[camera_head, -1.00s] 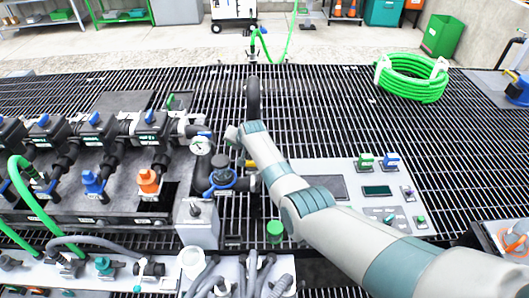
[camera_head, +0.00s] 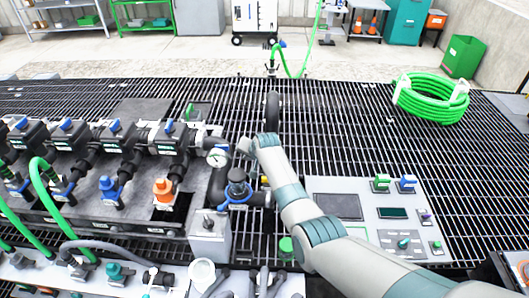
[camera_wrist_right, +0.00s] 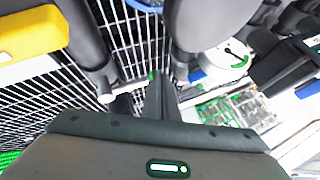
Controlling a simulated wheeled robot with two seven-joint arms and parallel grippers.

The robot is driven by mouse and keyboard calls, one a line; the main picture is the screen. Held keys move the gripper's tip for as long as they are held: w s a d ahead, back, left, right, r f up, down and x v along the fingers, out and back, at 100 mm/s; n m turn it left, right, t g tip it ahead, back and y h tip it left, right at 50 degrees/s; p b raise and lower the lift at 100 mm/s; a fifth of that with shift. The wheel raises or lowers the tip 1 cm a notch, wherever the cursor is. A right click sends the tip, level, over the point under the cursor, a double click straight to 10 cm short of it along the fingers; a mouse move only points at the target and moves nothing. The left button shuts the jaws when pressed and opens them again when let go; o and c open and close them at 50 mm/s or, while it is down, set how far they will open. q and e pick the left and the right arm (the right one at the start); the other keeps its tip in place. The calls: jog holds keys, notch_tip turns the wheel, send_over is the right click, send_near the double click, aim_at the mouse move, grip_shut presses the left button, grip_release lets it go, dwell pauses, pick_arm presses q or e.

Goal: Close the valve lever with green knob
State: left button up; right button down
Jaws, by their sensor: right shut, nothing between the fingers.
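In the head view my right arm comes in from the lower right. Its wrist (camera_head: 258,143) is beside the round pressure gauge (camera_head: 218,157), near the base of a black upright pipe (camera_head: 273,107). My right gripper (camera_wrist_right: 160,92) is shut and empty in the wrist view, its dark fingers together over the grating. A small green tip (camera_wrist_right: 152,75) shows just beyond the fingers; I cannot tell if it is the lever's green knob or if they touch. The gauge also shows in the wrist view (camera_wrist_right: 234,52). My left gripper is not in view.
A valve manifold (camera_head: 115,135) with several blue handles stands at left. A blue-handled valve (camera_head: 237,190) is near my forearm. A control panel (camera_head: 360,215) with a green switch (camera_head: 381,182) is at right. A green hose coil (camera_head: 432,98) lies on the open grating (camera_head: 340,120).

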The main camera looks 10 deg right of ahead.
jog(key=d+f+b+v, duration=0.1)
jog(key=v, duration=1.4)
jog(key=shift+s+d+r, duration=0.25)
jog(key=shift+s+d, duration=0.2)
jog(key=shift+s, duration=0.15)
